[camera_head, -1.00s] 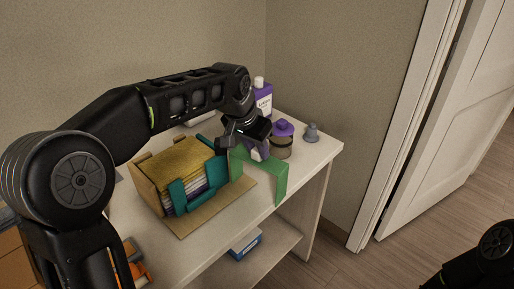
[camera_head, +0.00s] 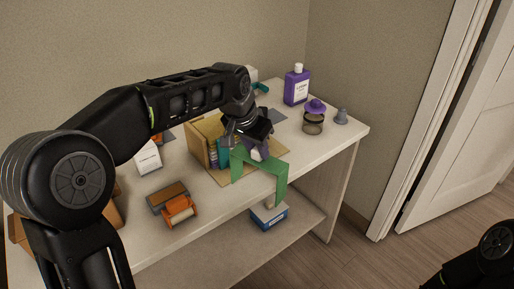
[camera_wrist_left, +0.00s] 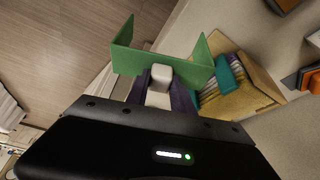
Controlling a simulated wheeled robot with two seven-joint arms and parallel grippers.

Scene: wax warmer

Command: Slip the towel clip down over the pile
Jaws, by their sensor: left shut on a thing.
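The green towel clip (camera_head: 262,163) is a U-shaped bracket with its two legs pointing down. My left gripper (camera_head: 256,152) is shut on the middle of its top bar; the wrist view shows the clip (camera_wrist_left: 150,64) across the fingertips (camera_wrist_left: 160,76). The clip is in front of the pile, near the table's front edge, and does not straddle it. In the head view my arm hides much of the pile. My right gripper is out of view.
A purple bottle (camera_head: 296,88), a jar with a purple lid (camera_head: 314,118) and a grey cone (camera_head: 341,117) stand at the right. A blue box (camera_head: 269,215) sits on the lower shelf.

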